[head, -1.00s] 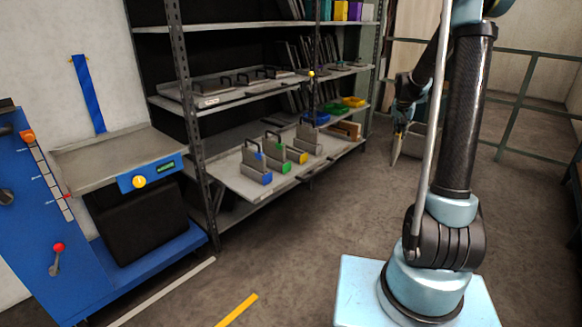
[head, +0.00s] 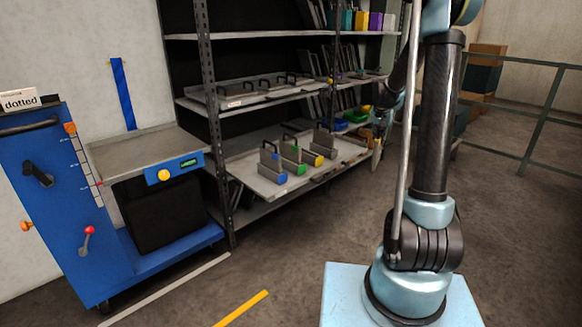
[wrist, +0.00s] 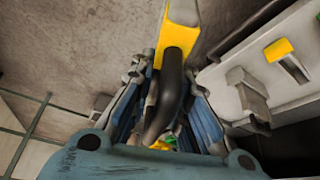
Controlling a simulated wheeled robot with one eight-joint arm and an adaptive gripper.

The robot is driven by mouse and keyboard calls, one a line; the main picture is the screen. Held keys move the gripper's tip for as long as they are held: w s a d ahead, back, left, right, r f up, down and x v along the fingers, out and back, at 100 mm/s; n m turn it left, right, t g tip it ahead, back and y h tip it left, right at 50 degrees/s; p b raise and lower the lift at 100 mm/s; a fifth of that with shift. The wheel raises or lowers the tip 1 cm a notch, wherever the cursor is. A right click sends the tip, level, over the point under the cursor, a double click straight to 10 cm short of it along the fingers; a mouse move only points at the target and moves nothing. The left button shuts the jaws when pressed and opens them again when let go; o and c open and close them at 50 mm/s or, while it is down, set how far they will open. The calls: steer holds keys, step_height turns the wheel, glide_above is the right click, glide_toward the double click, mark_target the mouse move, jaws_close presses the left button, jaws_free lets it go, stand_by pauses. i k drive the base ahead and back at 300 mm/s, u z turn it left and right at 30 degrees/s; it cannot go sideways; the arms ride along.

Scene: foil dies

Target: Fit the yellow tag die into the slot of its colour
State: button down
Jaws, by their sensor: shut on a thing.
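My gripper (head: 383,116) is beside the right end of the shelf in the head view, shut on a thin grey die (head: 376,158) that hangs below it. In the wrist view my gripper (wrist: 165,115) has its fingers on both sides of the die's black handle (wrist: 172,80). The die's yellow part (wrist: 180,25) shows beyond the handle. A low holder with a yellow front (head: 316,159) stands on the lower shelf's tray, apart from the die. A yellow-marked piece on the tray also shows in the wrist view (wrist: 279,50). The die's lower edge is hidden in the wrist view.
Blue (head: 280,178) and green (head: 299,169) fronted holders with upright plates stand left of the yellow one. A tall grey plate (head: 325,139) is behind it. Shelf uprights (head: 215,120) flank the tray. A blue cart (head: 60,200) stands left.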

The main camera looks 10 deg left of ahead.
mark_target(307, 162)
steer(key=u, duration=0.6)
steer(key=i, duration=1)
steer(key=z, duration=0.05)
